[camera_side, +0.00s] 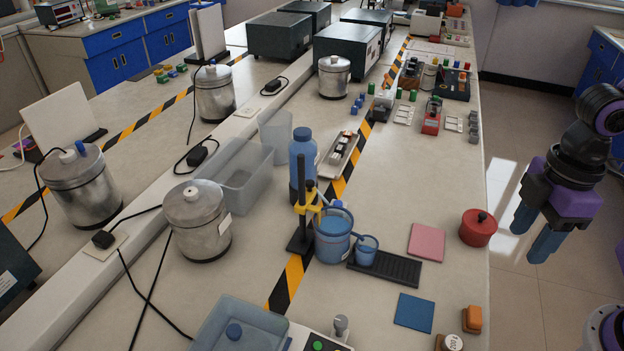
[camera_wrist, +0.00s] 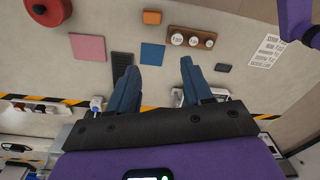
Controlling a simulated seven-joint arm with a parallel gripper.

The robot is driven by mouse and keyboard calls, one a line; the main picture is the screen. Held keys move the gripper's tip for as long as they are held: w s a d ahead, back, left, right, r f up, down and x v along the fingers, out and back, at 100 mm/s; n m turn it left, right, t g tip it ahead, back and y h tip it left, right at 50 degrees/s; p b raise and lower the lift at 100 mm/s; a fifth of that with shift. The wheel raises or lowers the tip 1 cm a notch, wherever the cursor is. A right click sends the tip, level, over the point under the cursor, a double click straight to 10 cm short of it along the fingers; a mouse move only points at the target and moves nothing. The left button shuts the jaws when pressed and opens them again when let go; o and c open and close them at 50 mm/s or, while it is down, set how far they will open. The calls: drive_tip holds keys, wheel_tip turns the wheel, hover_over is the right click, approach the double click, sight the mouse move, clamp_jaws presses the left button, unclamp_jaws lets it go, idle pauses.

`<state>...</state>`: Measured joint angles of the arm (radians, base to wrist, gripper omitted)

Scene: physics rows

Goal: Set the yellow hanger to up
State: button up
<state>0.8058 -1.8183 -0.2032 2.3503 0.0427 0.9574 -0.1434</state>
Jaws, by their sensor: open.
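The yellow hanger (camera_side: 311,197) sits on the black post (camera_side: 301,178) of a small stand in the middle of the bench, about midway up the post. A blue beaker (camera_side: 332,238) stands just right of the stand, with a small blue cup (camera_side: 366,250) beside it on a black tray (camera_side: 385,267). My gripper (camera_side: 534,232) hangs off to the right, beyond the bench edge and well apart from the hanger. Its blue fingers are spread and empty, as the wrist view also shows (camera_wrist: 160,88). The hanger cannot be made out in the wrist view.
A blue bottle (camera_side: 303,155) stands behind the post. A red pot (camera_side: 478,229), pink square (camera_side: 426,242) and blue square (camera_side: 414,312) lie between stand and gripper. Metal pots and a clear tub (camera_side: 236,172) fill the left. The front has a blue tray (camera_side: 240,325).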

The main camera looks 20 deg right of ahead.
drive_tip(key=w+a+r+n, duration=0.1)
drive_tip(key=w+a+r, duration=0.2)
drive_tip(key=w+a, duration=0.65)
drive_tip(key=r+n+y, duration=0.2)
drive_tip(key=n+y, duration=0.2)
hover_over(310, 182)
drive_tip(key=d, duration=0.7)
drive_tip(key=x, duration=1.7)
drive_tip(key=shift+w+d+f, duration=0.2)
drive_tip(key=shift+w+f, duration=0.05)
